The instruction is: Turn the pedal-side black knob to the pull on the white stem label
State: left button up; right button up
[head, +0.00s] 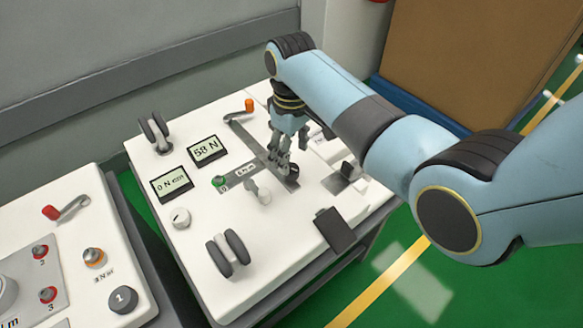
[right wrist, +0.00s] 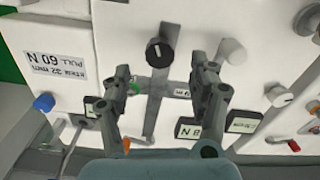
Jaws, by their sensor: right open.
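The black knob (head: 293,173) sits at the near end of a grey strip on the white cart top. In the right wrist view the black knob (right wrist: 159,53) is round with a pale mark and lies just beyond the fingertips. My right gripper (head: 283,163) is open above and beside it, pointing down; in the wrist view its fingers (right wrist: 163,78) are apart and empty. The white label (right wrist: 58,66) appears upside down and reads PULL 60 N, with a stem line above. A display (head: 207,150) reads 58 N. My left gripper is not in view.
A dark pedal (head: 335,230) is at the cart's front edge. A second cart (head: 140,255) is at left.

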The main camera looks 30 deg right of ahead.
aim_at(292, 169)
notch_tip(292, 169, down, 5)
jog(key=shift+b, duration=0.6)
jog(key=shift+c, duration=0.3)
jog(key=c, duration=1.1)
jog(key=n+p, duration=0.2)
jog(key=p, duration=0.1)
jog(key=shift+r+n, duration=0.3)
jog(key=shift+r, duration=0.05)
jog(key=shift+f+n+p, duration=0.15)
jog(key=shift+n+p, duration=0.25)
jog(key=shift+f, duration=0.15)
jog(key=o, duration=1.2)
jog(key=shift+c, duration=0.2)
